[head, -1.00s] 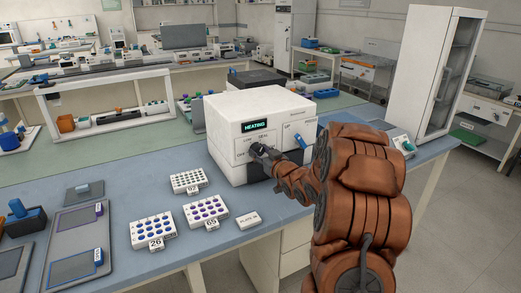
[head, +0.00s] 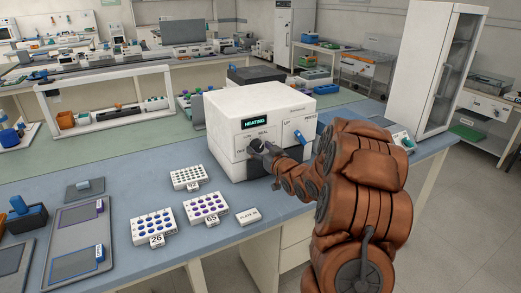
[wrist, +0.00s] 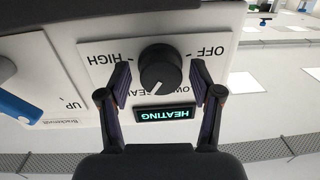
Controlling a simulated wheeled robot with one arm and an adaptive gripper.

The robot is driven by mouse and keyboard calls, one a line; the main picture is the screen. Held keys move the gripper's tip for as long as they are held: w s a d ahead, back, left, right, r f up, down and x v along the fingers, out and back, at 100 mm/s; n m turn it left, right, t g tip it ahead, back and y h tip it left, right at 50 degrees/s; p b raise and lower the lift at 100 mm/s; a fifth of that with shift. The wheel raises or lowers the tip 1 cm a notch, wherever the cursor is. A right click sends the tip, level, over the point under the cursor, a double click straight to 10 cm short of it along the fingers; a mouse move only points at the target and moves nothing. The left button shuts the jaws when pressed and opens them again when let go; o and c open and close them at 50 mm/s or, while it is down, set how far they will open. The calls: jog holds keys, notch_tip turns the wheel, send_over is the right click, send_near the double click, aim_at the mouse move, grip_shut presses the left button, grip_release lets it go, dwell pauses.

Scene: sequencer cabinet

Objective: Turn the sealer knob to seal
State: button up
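The white sealer (head: 222,128) stands on the blue bench, with a lit HEATING display (head: 255,121). Its round dark sealer knob (wrist: 160,68) is on a panel lettered OFF, LOW, SEAL and HIGH. The wrist view is upside down. The knob's white pointer is toward the display side, slightly left in that view; the nearby lettering is partly covered. My gripper (wrist: 161,86) has one finger on each side of the knob, with narrow gaps visible, so it looks open around it. In the head view my gripper (head: 262,149) is at the sealer's front and partly covers the knob.
A blue lever (head: 299,138) is on the sealer's front, right of the knob; it also shows in the wrist view (wrist: 22,108). Tube racks (head: 205,208) and a small white plate box (head: 248,216) lie in front. A white glass-door cabinet (head: 437,75) stands at right.

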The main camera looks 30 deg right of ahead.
dwell(0.3)
jog(key=s, duration=1.2)
jog(key=shift+a+r, duration=0.2)
jog(key=shift+a, duration=0.05)
jog(key=s+a+f+g, duration=0.1)
jog(key=s+a+g, duration=0.8)
jog(key=s+a, duration=0.5)
jog(key=s+a+f+g, duration=0.1)
jog(key=s+a+g, duration=0.9)
jog(key=s, duration=1.1)
jog(key=a, duration=0.3)
jog(key=shift+s+a+f+n+y, duration=0.3)
jog(key=shift+a+n, duration=0.05)
jog(key=shift+n, duration=0.05)
